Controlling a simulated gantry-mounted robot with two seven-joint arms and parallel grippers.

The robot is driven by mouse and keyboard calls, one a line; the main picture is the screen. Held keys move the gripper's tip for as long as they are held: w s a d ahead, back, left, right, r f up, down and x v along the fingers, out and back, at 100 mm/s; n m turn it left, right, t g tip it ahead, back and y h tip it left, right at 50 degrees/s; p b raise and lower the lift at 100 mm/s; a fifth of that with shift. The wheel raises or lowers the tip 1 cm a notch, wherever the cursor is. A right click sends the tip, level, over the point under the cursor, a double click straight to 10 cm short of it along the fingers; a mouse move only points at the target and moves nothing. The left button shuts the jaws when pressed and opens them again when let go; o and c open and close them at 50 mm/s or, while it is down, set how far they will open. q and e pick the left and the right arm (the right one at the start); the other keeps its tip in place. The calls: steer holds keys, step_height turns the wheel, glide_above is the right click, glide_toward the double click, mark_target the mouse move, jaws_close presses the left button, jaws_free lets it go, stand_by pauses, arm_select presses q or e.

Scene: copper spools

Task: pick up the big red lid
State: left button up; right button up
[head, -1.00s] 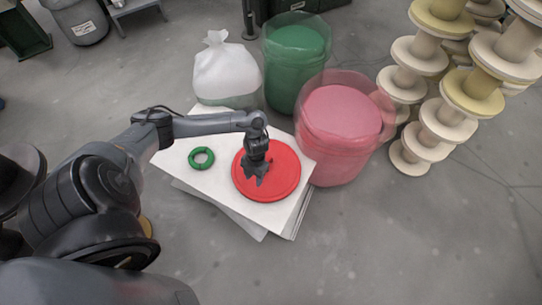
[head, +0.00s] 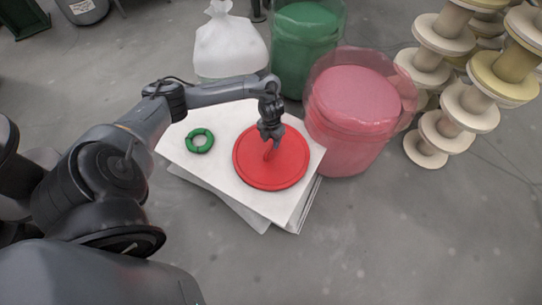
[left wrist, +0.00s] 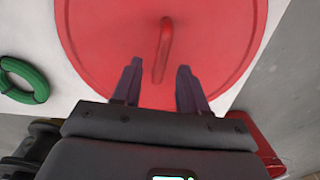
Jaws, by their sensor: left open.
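The big red lid (head: 262,172) lies flat on a white stack of boards (head: 227,180). It also shows in the left wrist view (left wrist: 215,40), with a raised red handle (left wrist: 163,48) at its middle. My left gripper (head: 271,140) hangs over the lid, close to the handle. In the left wrist view my left gripper's two fingers (left wrist: 158,85) are apart, one on each side of the handle's near end. Nothing is held. I cannot tell how high the fingertips are above the lid. My right gripper is not in view.
A green ring (head: 200,140) lies left of the lid on the same top. Behind stand a white bag (head: 229,45), a clear bin with green contents (head: 304,40) and one with pink contents (head: 355,105). Cream spools (head: 447,125) are stacked at right. The front floor is clear.

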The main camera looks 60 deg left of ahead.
mark_target(271, 147)
arm_select(q)
steer(key=shift+d+f, duration=0.1)
steer(key=shift+f, duration=0.3)
steer(key=shift+f+b, duration=0.4)
steer(key=f+b, duration=0.1)
steer(key=f, duration=0.1)
steer(key=f+b, duration=0.2)
steer(key=shift+s+d+f, duration=0.15)
steer(key=shift+s, duration=0.05)
steer(key=shift+w, duration=0.1)
jaws_close()
